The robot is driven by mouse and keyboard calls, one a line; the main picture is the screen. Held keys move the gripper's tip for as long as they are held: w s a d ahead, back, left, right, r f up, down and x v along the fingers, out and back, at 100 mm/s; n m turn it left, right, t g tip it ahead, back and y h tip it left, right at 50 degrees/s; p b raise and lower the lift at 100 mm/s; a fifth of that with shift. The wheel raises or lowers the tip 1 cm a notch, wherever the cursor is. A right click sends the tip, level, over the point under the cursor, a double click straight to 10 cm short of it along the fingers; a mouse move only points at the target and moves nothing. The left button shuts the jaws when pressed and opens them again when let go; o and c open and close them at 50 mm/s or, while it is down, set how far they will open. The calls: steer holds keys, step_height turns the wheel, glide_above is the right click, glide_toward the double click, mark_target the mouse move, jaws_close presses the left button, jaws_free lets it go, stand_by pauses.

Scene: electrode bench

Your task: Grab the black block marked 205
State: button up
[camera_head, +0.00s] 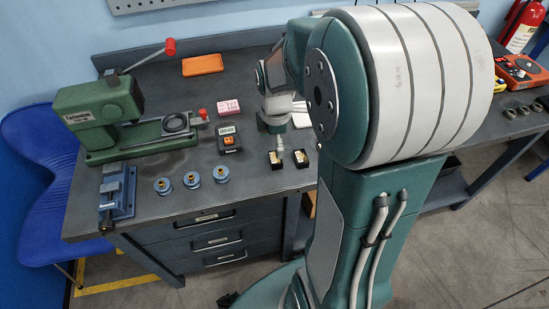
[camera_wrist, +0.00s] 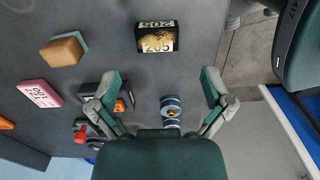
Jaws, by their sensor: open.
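The black block marked 205 (camera_wrist: 157,37) is in the wrist view, near the top centre. It has a gold patch on it, and the number shows on two faces. My gripper (camera_wrist: 160,84) is open and empty, with one finger on each side of the picture. The block is apart from the fingers, beyond their tips. In the head view, two small black-and-gold items show just below my wrist; I cannot tell whether either is this block.
A pink block (camera_wrist: 40,93), a tan block (camera_wrist: 62,51) and blue spools (camera_wrist: 170,105) stand on the bench. A black-and-orange block (camera_head: 229,139) is left of my wrist. A green press (camera_head: 100,105) and blue vise (camera_head: 117,190) are at the left.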

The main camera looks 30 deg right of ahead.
mark_target(275, 157)
steer(key=shift+a+f, duration=0.2)
steer(key=shift+f, duration=0.6)
steer(key=f, duration=0.5)
steer(key=shift+w+d, duration=0.2)
steer(key=shift+d, duration=0.1)
steer(key=shift+a, duration=0.15)
steer(key=shift+c, duration=0.9)
steer(key=c, duration=1.1)
